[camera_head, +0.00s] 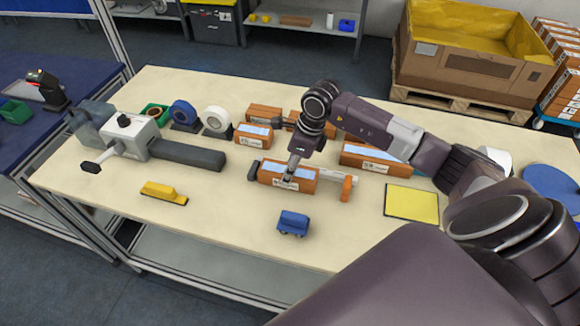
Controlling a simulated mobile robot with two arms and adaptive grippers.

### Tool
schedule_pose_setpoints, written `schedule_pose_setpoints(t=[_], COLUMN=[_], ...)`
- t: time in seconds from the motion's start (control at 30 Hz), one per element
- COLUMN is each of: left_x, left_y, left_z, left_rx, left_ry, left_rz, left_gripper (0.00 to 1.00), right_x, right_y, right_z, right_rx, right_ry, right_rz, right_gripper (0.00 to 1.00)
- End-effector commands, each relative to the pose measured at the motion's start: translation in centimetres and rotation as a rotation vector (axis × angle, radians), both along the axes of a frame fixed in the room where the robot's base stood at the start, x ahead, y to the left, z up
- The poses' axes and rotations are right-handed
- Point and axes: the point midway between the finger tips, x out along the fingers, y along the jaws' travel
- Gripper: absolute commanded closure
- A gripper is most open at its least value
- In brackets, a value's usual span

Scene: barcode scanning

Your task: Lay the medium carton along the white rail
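An orange-brown carton (274,177) with a pale blue top strip and a white front label lies lengthwise near the table's middle. By size it looks like the medium one. My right gripper (291,172) comes down over it, with one finger at its front side. The other finger is hidden, so I cannot tell whether the gripper is shut on it. A smaller carton (254,138) stands behind it to the left, and a longer carton (370,162) behind it to the right. My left gripper is not in view.
An orange handled item (347,188) is at the carton's right end. A blue block (293,223), a yellow block (162,191) and a yellow pad (412,204) lie nearby. A grey-white device (145,140) and tape rolls stand left. The table's (225,225) front left is mostly clear.

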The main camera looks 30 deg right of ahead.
Motion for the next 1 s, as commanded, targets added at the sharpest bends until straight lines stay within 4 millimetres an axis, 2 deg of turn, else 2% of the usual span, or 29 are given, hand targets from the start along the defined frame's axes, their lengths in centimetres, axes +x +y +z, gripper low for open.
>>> schedule_pose_setpoints(t=[0.23, 0.27, 0.4, 0.8, 0.87, 1.0], left_x=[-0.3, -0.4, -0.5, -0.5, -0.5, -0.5], left_y=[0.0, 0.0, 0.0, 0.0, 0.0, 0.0], left_z=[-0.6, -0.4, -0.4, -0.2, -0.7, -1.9], left_rx=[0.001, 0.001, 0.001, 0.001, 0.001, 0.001], left_ry=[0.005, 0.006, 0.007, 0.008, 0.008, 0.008], left_rz=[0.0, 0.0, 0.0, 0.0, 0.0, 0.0], left_gripper=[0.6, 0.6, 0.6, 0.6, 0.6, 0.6], right_x=[0.1, 0.0, 0.0, 0.0, -0.1, -0.6], right_y=[0.0, 0.0, 0.0, -0.1, -0.3, -0.9], right_z=[-0.3, -0.3, -0.2, 0.4, 1.1, 3.8], right_rx=[0.001, 0.001, 0.0, -0.001, -0.002, -0.003], right_ry=[-0.002, -0.001, 0.0, -0.002, -0.005, -0.008], right_rz=[0.0, 0.0, 0.0, -0.001, -0.001, -0.001], right_gripper=[0.97, 0.54, 0.38, 0.38, 0.38, 0.38])
